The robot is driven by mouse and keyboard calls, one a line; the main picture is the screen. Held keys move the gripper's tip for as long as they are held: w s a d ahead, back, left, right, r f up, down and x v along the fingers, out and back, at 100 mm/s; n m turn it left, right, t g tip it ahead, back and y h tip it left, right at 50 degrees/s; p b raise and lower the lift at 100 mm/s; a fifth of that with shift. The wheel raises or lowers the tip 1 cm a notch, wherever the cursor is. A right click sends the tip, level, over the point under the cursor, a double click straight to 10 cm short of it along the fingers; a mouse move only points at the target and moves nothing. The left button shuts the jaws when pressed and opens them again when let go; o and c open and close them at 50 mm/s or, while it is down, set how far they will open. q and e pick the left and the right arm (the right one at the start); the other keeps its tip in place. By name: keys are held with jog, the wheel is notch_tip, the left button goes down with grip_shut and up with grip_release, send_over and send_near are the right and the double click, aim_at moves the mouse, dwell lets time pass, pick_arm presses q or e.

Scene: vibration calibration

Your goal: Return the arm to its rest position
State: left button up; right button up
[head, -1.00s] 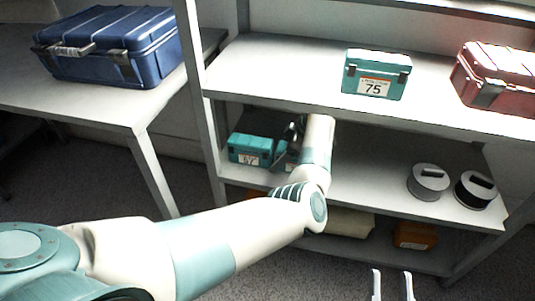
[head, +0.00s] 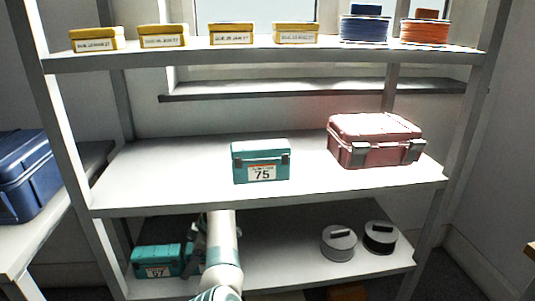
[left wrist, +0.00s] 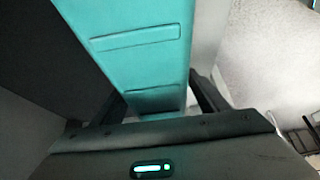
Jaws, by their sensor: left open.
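My left arm reaches to the lower shelf board, and its dark left gripper (head: 192,250) is at the right end of a teal case labelled 67 (head: 150,262). My arm and gripper hide part of that end. In the left wrist view a teal case (left wrist: 130,45) fills the space between the two dark fingers of the gripper (left wrist: 158,98). The fingers stand apart on either side of it; I cannot tell whether they touch it. My right gripper is not in view.
A teal case labelled 75 (head: 261,163) and a red case (head: 375,140) stand on the middle board (head: 200,188). Two round canisters, grey (head: 339,244) and black (head: 380,238), stand right of my arm. Yellow boxes (head: 163,36) line the top. A blue case (head: 25,175) is at left.

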aim_at(154, 263)
pick_arm(q)
jog(key=a, duration=0.3)
jog(key=s+a, duration=0.1)
jog(key=a, duration=0.3)
jog(key=s+a, duration=0.1)
jog(key=a, duration=0.2)
jog(key=shift+s+a+f, duration=0.1)
jog(key=shift+s+a, duration=0.15)
jog(key=shift+a+f+b, duration=0.2)
jog(key=shift+f+b, duration=0.05)
jog(key=shift+b, duration=0.05)
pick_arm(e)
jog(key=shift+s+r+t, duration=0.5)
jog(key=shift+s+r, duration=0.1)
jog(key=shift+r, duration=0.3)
